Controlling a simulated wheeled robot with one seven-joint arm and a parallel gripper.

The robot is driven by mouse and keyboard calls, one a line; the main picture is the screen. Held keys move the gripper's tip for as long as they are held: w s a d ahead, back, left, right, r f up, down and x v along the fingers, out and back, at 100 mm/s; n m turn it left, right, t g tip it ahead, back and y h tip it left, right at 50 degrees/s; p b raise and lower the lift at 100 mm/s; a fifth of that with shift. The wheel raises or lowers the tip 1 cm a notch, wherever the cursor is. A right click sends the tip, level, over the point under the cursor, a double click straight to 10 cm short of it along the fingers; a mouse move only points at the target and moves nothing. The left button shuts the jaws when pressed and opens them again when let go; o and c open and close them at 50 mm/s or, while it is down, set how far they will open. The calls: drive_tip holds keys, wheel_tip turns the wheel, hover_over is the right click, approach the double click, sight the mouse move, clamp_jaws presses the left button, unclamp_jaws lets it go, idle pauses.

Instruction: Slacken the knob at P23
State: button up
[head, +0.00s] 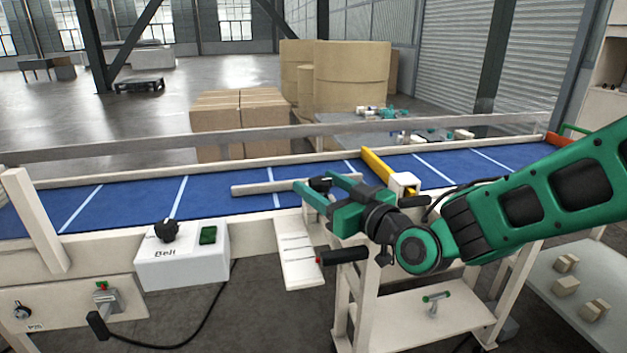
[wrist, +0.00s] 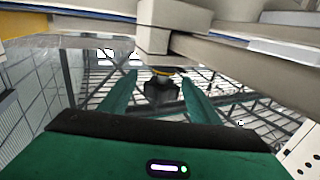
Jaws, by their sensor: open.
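A black knob (head: 320,184) sits at the end of a pale rail lying over the blue belt. My gripper (head: 311,181) is open, its green fingers on either side of this knob. No P23 label is readable here, so I cannot confirm this is that knob.
A control box (head: 181,255) marked "Bell" has another black knob (head: 167,231) and a green switch. A lower-left panel (head: 58,323) carries a small knob with a blurred label. A yellow bar (head: 376,166) crosses the belt (head: 225,193). A red-tipped black handle (head: 342,257) is below my gripper.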

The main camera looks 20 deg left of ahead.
sight(312, 179)
drive_tip(key=shift+x, duration=1.6)
drive_tip(key=c, duration=1.1)
drive_tip(key=shift+o, duration=0.2)
drive_tip(key=shift+f+g, duration=0.15)
drive_tip(key=shift+g, duration=0.15)
drive_tip(key=shift+s+n+g+y, duration=0.1)
drive_tip(key=shift+n+g+y, duration=0.5)
drive_tip(key=shift+n+g, duration=0.2)
drive_tip(key=shift+s+a+n+g+y, duration=0.1)
drive_tip(key=shift+s+n+g+y, duration=0.15)
drive_tip(key=shift+n+g, duration=0.4)
drive_tip(key=shift+s+a+n+g+y, duration=0.1)
drive_tip(key=shift+n+g+y, duration=0.25)
drive_tip(key=shift+g, duration=0.5)
drive_tip(key=o, duration=1.1)
drive_tip(key=shift+c, duration=0.2)
